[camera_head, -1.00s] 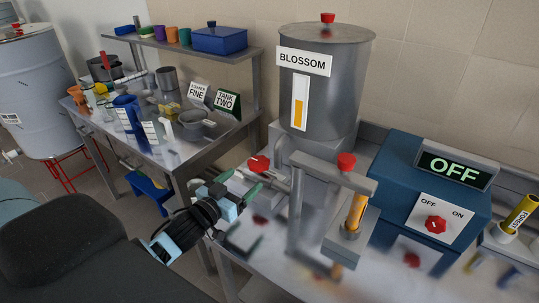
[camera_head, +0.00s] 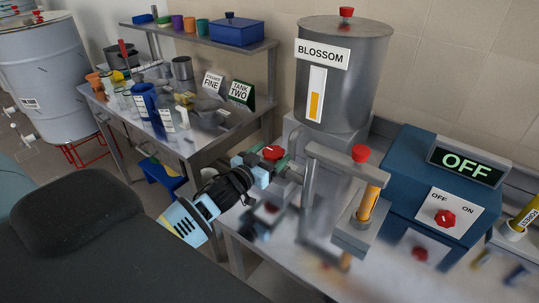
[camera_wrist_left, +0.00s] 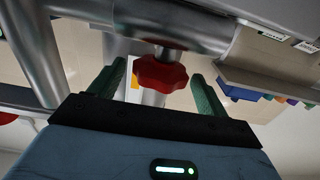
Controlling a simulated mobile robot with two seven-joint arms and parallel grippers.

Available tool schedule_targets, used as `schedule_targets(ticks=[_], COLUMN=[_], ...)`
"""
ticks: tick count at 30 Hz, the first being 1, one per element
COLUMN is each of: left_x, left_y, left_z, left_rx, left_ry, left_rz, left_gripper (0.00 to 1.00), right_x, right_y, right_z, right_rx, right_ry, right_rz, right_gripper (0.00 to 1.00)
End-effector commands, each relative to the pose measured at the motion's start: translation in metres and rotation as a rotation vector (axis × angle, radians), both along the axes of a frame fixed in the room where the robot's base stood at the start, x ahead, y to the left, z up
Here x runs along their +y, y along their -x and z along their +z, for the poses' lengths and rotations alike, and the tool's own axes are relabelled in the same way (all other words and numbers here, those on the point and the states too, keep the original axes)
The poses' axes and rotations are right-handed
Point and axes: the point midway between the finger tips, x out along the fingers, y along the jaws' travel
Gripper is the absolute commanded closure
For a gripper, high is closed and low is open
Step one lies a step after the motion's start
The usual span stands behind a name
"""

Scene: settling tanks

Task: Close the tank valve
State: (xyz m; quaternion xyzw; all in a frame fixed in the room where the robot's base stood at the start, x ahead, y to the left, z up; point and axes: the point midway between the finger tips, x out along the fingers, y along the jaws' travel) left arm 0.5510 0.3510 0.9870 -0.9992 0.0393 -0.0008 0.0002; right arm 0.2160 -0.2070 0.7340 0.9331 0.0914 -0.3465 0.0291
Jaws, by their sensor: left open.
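The grey metal tank (camera_head: 350,98) labelled BLOSSOM stands upright on a block on the bench. A red valve handle (camera_head: 272,153) sits on the pipe low at its left. My left gripper (camera_head: 268,163) is open at this handle. In the left wrist view the lobed red handle (camera_wrist_left: 161,74) lies between the two green fingers of my left gripper (camera_wrist_left: 158,82), with gaps visible on both sides. The far side of the handle is hidden. My right gripper is in neither view.
A grey stand with a red-topped yellow tube (camera_head: 367,205) is just right of the valve. A blue control box (camera_head: 415,170) showing OFF is further right. A cluttered side table (camera_head: 185,146) with a shelf stands at the left.

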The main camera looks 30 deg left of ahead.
Motion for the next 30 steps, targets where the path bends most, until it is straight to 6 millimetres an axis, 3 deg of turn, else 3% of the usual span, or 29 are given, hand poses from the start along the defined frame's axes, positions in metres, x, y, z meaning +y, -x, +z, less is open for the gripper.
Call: schedule_targets(ticks=[10,20,30], left_x=[-0.0004,-0.0003,0.0014], left_y=[-0.0027,-0.0025,-0.0027], left_z=[-0.0011,-0.001,-0.0017], left_rx=[0.002,0.002,0.004], left_ry=[0.0,0.001,-0.002], left_rz=[0.0,0.0,-0.039], left_gripper=[0.25,0.68,0.68], right_x=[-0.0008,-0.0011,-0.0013], right_y=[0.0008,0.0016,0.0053], right_z=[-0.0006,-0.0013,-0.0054], right_rx=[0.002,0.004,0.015], right_ry=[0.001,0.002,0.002], right_rz=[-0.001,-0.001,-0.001], right_gripper=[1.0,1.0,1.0])
